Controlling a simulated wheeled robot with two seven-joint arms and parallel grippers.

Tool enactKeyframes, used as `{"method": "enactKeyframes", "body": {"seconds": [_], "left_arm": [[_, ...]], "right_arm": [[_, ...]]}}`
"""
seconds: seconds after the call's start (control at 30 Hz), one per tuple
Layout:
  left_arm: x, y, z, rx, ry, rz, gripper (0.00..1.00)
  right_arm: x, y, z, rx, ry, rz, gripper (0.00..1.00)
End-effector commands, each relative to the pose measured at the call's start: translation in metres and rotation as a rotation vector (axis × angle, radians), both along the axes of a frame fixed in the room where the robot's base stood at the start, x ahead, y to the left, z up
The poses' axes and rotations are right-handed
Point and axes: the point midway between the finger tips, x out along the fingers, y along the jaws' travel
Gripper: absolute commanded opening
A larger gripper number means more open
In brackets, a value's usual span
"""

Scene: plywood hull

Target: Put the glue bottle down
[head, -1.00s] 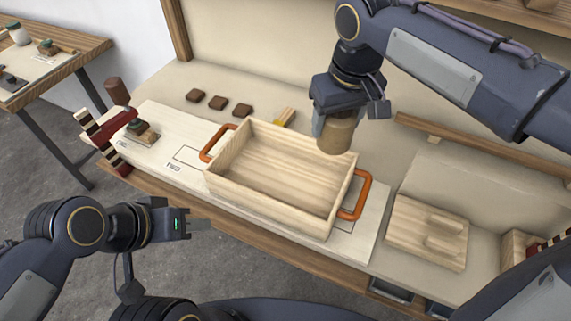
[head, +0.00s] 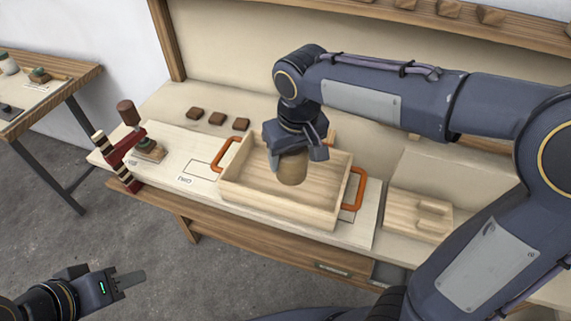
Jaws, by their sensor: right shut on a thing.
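The glue bottle (head: 292,169), a tan-brown rounded cylinder, is held by my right gripper (head: 287,153). The gripper is shut on it and hides its upper part. The bottle shows in front of the open wooden box (head: 325,215) with orange handles, over its inside; I cannot tell how high it is or whether it touches the box. My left gripper (head: 130,280) is at the lower left, over the floor, away from the bench and seemingly empty. Its fingers overlap, so their opening is unclear.
The box stands on a pale marked board (head: 190,165) on the bench. Several brown blocks (head: 217,118) lie behind. A wooden piece with pegs (head: 418,214) is at right.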

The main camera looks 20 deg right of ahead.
Motion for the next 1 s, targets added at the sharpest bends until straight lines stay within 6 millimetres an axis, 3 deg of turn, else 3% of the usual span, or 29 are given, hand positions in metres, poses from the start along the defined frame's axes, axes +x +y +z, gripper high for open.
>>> {"method": "enactKeyframes", "body": {"seconds": [0.2, 0.47, 0.63, 1.0], "left_arm": [[0.0, 0.0, 0.002, 0.0, 0.0, 0.0, 0.36], [0.0, 0.0, 0.003, 0.0, 0.0, 0.0, 0.36], [0.0, 0.0, 0.002, 0.0, 0.0, 0.0, 0.36], [0.0, 0.0, 0.001, 0.0, 0.0, 0.0, 0.36]], "right_arm": [[0.029, -0.003, -0.038, -0.002, 0.003, 0.0, 0.27], [0.046, -0.005, -0.057, 0.0, 0.002, 0.0, 0.27], [0.046, -0.005, -0.082, -0.001, 0.002, 0.002, 0.27], [0.046, -0.004, -0.088, 0.001, -0.001, 0.002, 0.27]]}}
